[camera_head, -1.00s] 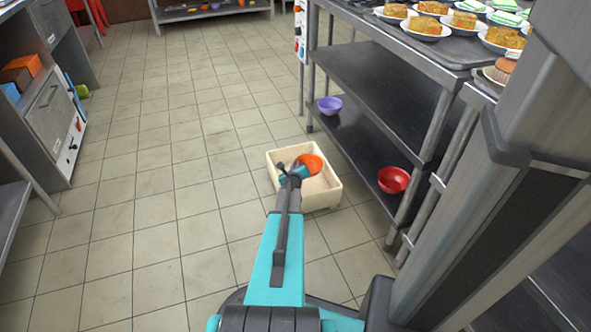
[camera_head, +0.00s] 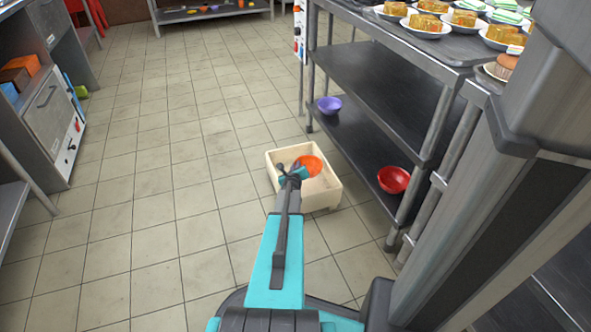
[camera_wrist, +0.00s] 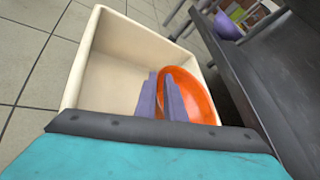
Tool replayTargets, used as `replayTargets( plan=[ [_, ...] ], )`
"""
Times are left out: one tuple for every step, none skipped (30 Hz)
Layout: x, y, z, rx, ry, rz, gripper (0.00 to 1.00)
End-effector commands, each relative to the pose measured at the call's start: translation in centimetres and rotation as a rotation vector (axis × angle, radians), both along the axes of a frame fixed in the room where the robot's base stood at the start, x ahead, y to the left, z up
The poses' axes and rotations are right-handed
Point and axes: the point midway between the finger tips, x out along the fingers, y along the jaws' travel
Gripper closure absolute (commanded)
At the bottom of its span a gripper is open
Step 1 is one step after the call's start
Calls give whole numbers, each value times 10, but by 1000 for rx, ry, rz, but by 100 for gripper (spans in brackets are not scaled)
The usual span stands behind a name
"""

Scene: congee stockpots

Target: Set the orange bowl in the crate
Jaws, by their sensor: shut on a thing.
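The orange bowl (camera_head: 308,166) is at the cream crate (camera_head: 327,197), within its outline in the head view. In the wrist view the bowl (camera_wrist: 190,92) is in the right part of the crate (camera_wrist: 92,58). My gripper (camera_wrist: 168,85) is shut on the bowl's near left rim, with its fingers pointing down into the crate. The gripper (camera_head: 297,172) hides part of the bowl in the head view. Whether the bowl's base touches the crate floor cannot be told.
A metal shelf unit stands right of the crate, with a purple bowl (camera_head: 329,105) and a red bowl (camera_head: 393,180) on its lower shelf (camera_head: 362,150). Plates of food fill its top. Open tiled floor (camera_head: 150,190) lies to the left.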

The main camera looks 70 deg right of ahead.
Motion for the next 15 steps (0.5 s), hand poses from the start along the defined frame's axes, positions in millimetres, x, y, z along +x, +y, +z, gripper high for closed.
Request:
replayTargets(
  plan=[
    [1,1,-4,3,2,2,100],
    [1,1,-4,3,2,2,100],
    [1,1,-5,4,3,3,100],
    [1,1,-6,4,3,3,100],
    [1,1,-6,4,3,3,100],
    [1,1,-7,5,3,4,100],
    [1,1,-8,5,4,4,100],
    [1,2,-8,5,4,4,100],
    [1,2,-9,6,4,4,100],
    [1,2,-9,6,5,4,100],
    [1,2,-9,7,5,5,100],
    [2,2,-9,7,5,5,100],
    [2,2,-10,8,5,5,86],
    [2,2,-10,8,5,5,81],
    [2,2,-10,9,6,6,74]
  ],
)
